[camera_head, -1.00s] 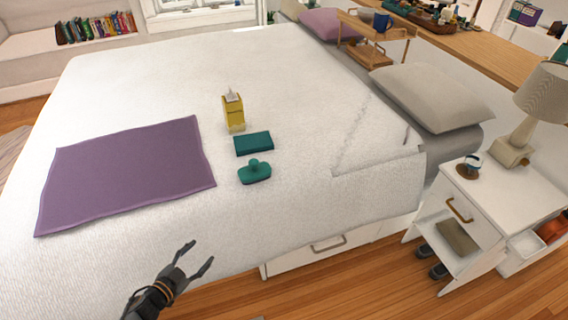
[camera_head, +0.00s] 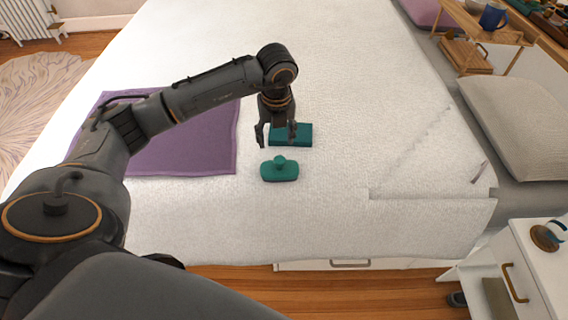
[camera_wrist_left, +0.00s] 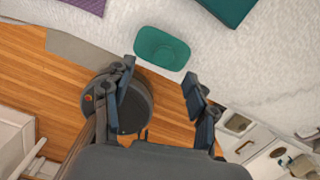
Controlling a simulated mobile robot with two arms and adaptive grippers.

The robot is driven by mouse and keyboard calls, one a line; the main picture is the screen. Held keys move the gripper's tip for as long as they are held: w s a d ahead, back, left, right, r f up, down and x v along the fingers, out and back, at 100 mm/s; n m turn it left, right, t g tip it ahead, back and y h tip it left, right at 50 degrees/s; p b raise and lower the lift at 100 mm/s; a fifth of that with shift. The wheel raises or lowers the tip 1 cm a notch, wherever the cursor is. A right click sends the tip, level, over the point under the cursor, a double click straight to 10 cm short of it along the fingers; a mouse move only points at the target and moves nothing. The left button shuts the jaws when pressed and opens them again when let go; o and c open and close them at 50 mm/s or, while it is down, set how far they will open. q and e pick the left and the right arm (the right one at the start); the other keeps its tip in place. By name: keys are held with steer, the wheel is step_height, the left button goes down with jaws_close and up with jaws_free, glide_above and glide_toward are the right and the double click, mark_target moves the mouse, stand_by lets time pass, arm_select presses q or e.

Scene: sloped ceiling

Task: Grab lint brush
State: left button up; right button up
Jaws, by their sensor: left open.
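The lint brush (camera_head: 279,170) is a teal oval block with a rounded knob on top. It lies on the white bed near its front edge. My left gripper (camera_head: 277,137) is open and empty, its fingers pointing down. In the head view it shows just beyond the brush, overlapping the dark teal box (camera_head: 305,134). In the left wrist view the brush (camera_wrist_left: 162,48) lies ahead of the open fingertips (camera_wrist_left: 158,72), apart from them. The box (camera_wrist_left: 228,8) shows at the top edge there. My right gripper is not in view.
A purple mat (camera_head: 205,150) lies left of the brush, partly behind my left arm. The bed (camera_head: 400,120) is bare to the right, up to a grey pillow (camera_head: 520,125). A white nightstand (camera_head: 540,280) stands at the lower right.

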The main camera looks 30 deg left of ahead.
mark_target(280, 159)
arm_select(q)
steer(key=f, duration=0.1)
steer(key=d+f, duration=0.1)
steer(key=shift+w+d+f, duration=0.1)
steer(key=shift+d+f, duration=0.05)
steer(key=shift+f, duration=0.25)
steer(key=shift+w+f, duration=0.2)
steer(key=shift+f, duration=0.9)
steer(key=f, duration=0.2)
steer(key=a+f+p, duration=0.1)
steer(key=f, duration=0.1)
steer(key=shift+w+f, duration=0.15)
steer(key=shift+f, duration=0.2)
steer(key=shift+d, duration=0.1)
steer(key=shift+c, duration=1)
jaws_close()
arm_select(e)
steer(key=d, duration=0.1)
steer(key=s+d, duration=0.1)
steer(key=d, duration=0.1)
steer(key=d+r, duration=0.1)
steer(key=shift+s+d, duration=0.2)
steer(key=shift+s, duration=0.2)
